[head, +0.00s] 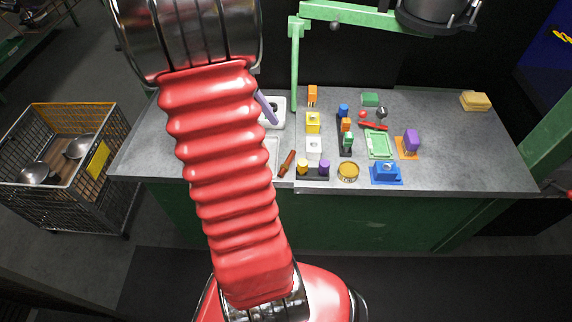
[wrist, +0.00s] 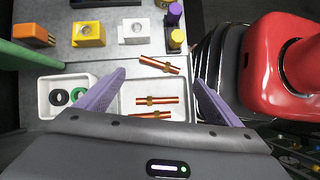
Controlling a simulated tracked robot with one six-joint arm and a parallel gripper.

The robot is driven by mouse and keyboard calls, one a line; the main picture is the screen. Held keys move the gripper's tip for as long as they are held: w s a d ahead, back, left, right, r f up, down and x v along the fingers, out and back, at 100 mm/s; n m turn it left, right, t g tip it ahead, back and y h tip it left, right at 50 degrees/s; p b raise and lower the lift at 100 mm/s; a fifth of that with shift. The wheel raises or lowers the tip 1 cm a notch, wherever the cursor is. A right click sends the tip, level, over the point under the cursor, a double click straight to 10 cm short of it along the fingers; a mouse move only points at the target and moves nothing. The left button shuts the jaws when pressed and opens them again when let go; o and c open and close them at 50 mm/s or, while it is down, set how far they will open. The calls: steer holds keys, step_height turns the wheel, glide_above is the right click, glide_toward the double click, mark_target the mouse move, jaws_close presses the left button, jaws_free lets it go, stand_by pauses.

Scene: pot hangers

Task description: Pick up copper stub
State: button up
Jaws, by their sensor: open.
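Three copper stubs, each with a brass-coloured middle band, show in the wrist view. Two lie side by side in a white tray (wrist: 126,88): one stub (wrist: 174,99) and another stub (wrist: 176,115) nearer my gripper. The third stub (wrist: 168,68) lies slanted at the tray's far rim; I cannot tell whether it rests on the rim. It also seems to show beside the tray in the head view (head: 287,163). My gripper (wrist: 159,77) is open and empty above the tray, its purple fingers spread wide to either side of the stubs. In the head view my arm hides most of the tray.
A small white tray (wrist: 43,96) with dark and green rings stands left of the stubs in the wrist view. A yellow block (wrist: 88,35) and a white block (wrist: 134,32) stand beyond.

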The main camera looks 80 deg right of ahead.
glide_toward(288, 162)
steer(key=shift+x, duration=1.25)
steer(key=shift+x, duration=2.65)
steer(key=shift+w, duration=0.1)
steer(key=shift+c, duration=0.2)
steer(key=c, duration=0.9)
steer(key=shift+o, duration=0.2)
steer(key=shift+r, duration=0.15)
step_height(288, 162, up, 10)
